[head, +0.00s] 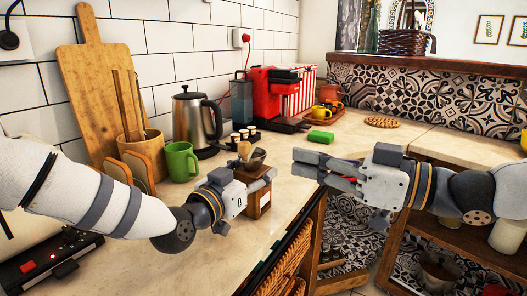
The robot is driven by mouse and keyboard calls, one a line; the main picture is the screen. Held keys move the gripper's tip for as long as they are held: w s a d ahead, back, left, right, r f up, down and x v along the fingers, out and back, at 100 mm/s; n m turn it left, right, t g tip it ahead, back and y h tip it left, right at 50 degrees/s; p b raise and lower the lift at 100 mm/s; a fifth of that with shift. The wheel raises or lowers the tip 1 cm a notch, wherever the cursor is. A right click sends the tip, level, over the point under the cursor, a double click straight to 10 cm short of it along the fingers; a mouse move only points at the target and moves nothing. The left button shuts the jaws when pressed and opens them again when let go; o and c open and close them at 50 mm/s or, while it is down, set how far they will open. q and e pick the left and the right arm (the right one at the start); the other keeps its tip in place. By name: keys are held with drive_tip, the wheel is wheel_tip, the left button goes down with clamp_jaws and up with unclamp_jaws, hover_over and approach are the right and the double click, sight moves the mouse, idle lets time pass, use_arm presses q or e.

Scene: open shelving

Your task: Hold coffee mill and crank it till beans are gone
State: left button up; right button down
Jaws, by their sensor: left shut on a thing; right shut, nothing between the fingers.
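The coffee mill (257,203) stands on the counter near its front edge. It has a wooden body, a dark bowl on top and a light wooden knob (244,149) above the bowl. My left gripper (262,181) is shut on the mill from the left and hides part of its body. I cannot see into the bowl, so the beans are hidden.
A green mug (182,162), a steel kettle (196,122) and several small dark-topped jars (240,139) stand behind the mill. The counter (225,245) in front of the mill is clear.

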sight(243, 148)
drive_tip(key=x, duration=0.8)
drive_tip(key=shift+w, duration=0.1)
drive_tip(key=shift+a+r, duration=0.1)
drive_tip(key=shift+a, duration=0.05)
drive_tip(key=shift+a+r+m+t, duration=0.1)
drive_tip(key=shift+a+m+t, duration=0.1)
drive_tip(key=shift+m+t, duration=0.25)
drive_tip(key=shift+a+t+h, duration=0.1)
drive_tip(key=shift+t+h, duration=0.15)
drive_tip(key=shift+h, duration=0.05)
drive_tip(key=shift+a+m+h, duration=0.2)
drive_tip(key=shift+m+h, duration=0.05)
drive_tip(key=shift+h, duration=0.05)
drive_tip(key=shift+w+a, duration=0.25)
drive_tip(key=shift+a, duration=1.05)
drive_tip(key=shift+w+a, duration=0.25)
drive_tip(key=shift+a, duration=1.05)
drive_tip(key=shift+t, duration=0.4)
